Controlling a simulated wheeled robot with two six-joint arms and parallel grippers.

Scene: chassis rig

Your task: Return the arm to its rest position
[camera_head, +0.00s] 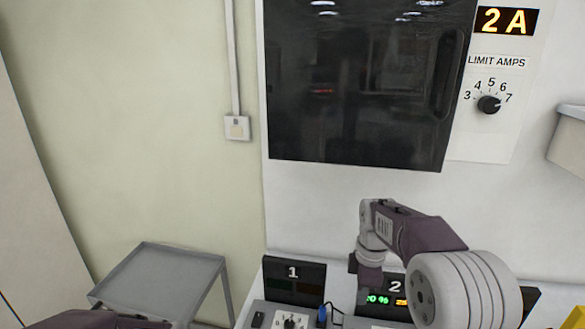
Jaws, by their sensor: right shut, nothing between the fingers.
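My right arm comes in from the lower right, with a large white joint and a purple link. Its wrist bends down, and my right gripper (369,284) points downward in front of the panel marked 2 (394,287). The gripper is shut with nothing seen in it, and it hides part of that panel. I cannot tell its exact distance from the panel. A purple part of my left arm shows at the bottom left edge; the left gripper is out of view.
A panel marked 1 (293,270) stands left of panel 2, with a dial (290,321) and a blue connector (322,316) below. A dark glossy door (360,120) is above. A "LIMIT AMPS" knob (489,104) sits under a "2 A" display (506,20). A grey table (165,262) stands left.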

